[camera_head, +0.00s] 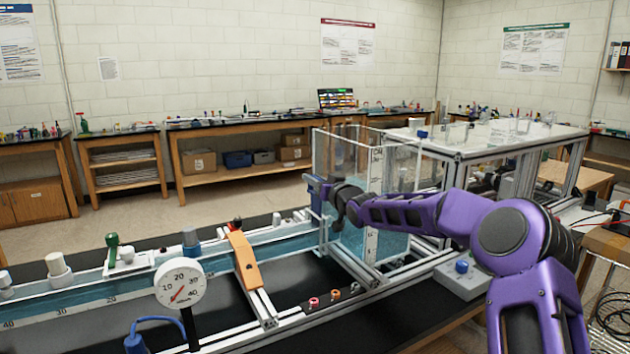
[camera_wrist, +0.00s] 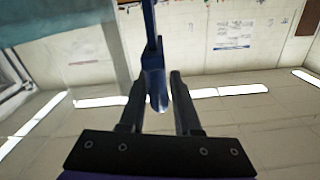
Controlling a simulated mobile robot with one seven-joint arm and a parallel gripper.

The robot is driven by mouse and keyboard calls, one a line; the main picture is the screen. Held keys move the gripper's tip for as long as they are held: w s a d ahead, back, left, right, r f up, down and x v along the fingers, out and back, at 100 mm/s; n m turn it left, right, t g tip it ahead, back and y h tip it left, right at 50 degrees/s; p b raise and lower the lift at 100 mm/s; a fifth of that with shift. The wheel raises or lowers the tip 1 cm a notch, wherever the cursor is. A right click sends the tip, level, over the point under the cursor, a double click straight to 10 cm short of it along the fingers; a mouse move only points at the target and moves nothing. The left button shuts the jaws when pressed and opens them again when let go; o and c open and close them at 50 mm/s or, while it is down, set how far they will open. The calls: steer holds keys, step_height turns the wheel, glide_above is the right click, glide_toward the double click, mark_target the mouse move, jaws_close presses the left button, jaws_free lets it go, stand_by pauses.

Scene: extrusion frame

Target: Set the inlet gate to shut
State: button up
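A blue handle (camera_head: 315,189) stands at the left edge of the clear water tank (camera_head: 345,160), where the channel meets it. I take it for the inlet gate's handle; the gate plate itself cannot be made out. My gripper (camera_head: 332,196) is at this handle, its fingers small and partly hidden in the head view. In the wrist view the blue handle (camera_wrist: 156,88) hangs between the two dark fingers of my gripper (camera_wrist: 157,82).
The water channel (camera_head: 100,297) runs left from the tank, with an orange clamp (camera_head: 243,258) across it and a round dial (camera_head: 180,285) in front. A grey box with a blue knob (camera_head: 462,267) sits below my arm. A white-topped bench (camera_head: 500,137) stands behind.

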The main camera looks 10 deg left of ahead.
jaws_close()
steer(key=shift+a, duration=0.1)
stand_by(1.0)
